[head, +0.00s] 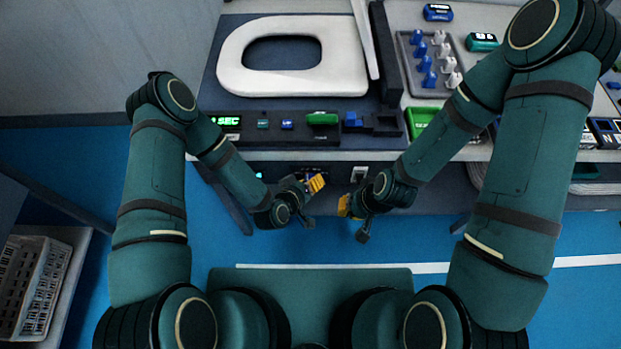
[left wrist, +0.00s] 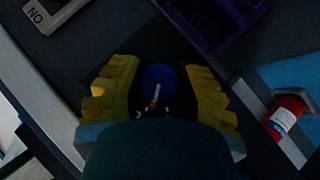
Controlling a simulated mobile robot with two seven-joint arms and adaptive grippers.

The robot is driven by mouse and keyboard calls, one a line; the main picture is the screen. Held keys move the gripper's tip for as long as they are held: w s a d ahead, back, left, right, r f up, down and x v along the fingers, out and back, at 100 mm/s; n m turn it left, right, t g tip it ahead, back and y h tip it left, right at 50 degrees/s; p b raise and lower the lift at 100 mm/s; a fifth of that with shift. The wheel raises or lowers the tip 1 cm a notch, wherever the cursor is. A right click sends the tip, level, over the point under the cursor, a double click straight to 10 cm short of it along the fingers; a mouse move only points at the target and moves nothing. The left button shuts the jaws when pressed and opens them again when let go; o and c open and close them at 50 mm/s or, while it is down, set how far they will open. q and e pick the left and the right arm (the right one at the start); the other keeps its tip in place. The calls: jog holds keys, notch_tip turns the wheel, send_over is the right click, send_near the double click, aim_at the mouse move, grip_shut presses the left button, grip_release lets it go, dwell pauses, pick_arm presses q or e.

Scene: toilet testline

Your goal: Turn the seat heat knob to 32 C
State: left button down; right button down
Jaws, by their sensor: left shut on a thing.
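The seat heat knob (left wrist: 160,80) is round and blue with a white pointer line, in the middle of the left wrist view. Small pale and orange marks show below it, but I cannot read any temperature. My left gripper (left wrist: 160,92) has its yellow fingers on both sides of the knob and is shut on it. In the head view my left gripper (head: 315,183) is at the bench's front panel and hides the knob. My right gripper (head: 344,205) hangs in front of the bench to the right, apart from the panel; its finger opening is unclear.
A white toilet seat (head: 230,70) lies on the bench above a dark control strip (head: 270,134) with a green display (head: 222,120). A grey tray (head: 407,65) holds blue and white pegs. The left wrist view shows a red cylinder (left wrist: 286,117) and a purple part (left wrist: 205,25) near the knob.

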pick_arm(q)
jog(key=shift+m+y+p, duration=0.4)
jog(key=shift+y+p, duration=0.15)
jog(key=shift+y, duration=0.15)
jog(key=c, duration=0.6)
grip_release()
jog(key=v, duration=1.2)
jog(key=shift+w+r, duration=0.15)
